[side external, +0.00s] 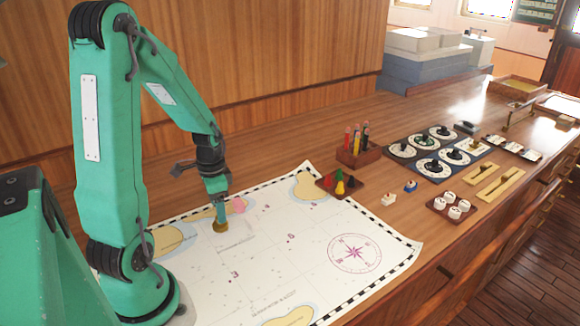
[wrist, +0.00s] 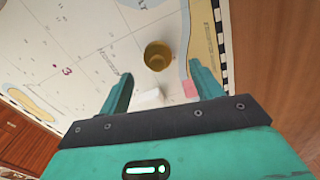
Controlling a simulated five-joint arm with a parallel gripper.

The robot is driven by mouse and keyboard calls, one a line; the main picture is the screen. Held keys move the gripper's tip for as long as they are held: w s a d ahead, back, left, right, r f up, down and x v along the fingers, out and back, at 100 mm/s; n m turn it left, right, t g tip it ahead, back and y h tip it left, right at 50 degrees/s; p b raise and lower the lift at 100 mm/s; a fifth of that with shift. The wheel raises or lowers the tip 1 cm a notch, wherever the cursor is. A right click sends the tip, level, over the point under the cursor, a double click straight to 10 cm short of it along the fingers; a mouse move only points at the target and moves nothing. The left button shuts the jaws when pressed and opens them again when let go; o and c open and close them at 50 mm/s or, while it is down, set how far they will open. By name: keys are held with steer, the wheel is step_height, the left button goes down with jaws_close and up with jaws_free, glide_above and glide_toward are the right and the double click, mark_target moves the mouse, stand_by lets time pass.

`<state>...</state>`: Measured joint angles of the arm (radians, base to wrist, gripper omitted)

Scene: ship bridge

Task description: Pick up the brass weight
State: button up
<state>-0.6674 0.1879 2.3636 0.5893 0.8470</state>
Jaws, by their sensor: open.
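The brass weight (side external: 220,227) is a small round golden-brown piece standing on the white sea chart (side external: 290,255). In the wrist view the weight (wrist: 157,57) shows whole, just past the fingertips and roughly centred between them. My gripper (side external: 221,211) points down right above the weight in the side view. In the wrist view my gripper (wrist: 160,70) is open, with one green finger on each side and nothing held. Whether a finger touches the weight cannot be told.
A pink block (side external: 238,206) lies on the chart close beside my gripper. A tray of coloured pegs (side external: 339,185) and a pencil holder (side external: 355,152) stand to the right. The chart's front part is clear.

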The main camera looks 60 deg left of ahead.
step_height(320, 180, down, 3)
steer(key=shift+s+d+r, duration=0.15)
steer(key=shift+r, duration=0.05)
steer(key=shift+f, duration=1.05)
steer(key=c, duration=1.2)
steer(key=shift+r, duration=0.2)
steer(key=shift+r, duration=1.15)
steer(key=shift+d+r, duration=0.15)
steer(key=shift+r, duration=0.7)
steer(key=d+r, duration=0.2)
steer(key=d, duration=0.1)
steer(key=w+d+r, duration=0.1)
steer(key=d+r, duration=0.1)
steer(key=d, duration=0.2)
steer(key=d+r, duration=0.2)
steer(key=d, duration=0.2)
steer(key=shift+w+d+r, duration=0.1)
steer(key=shift+w+r, duration=0.2)
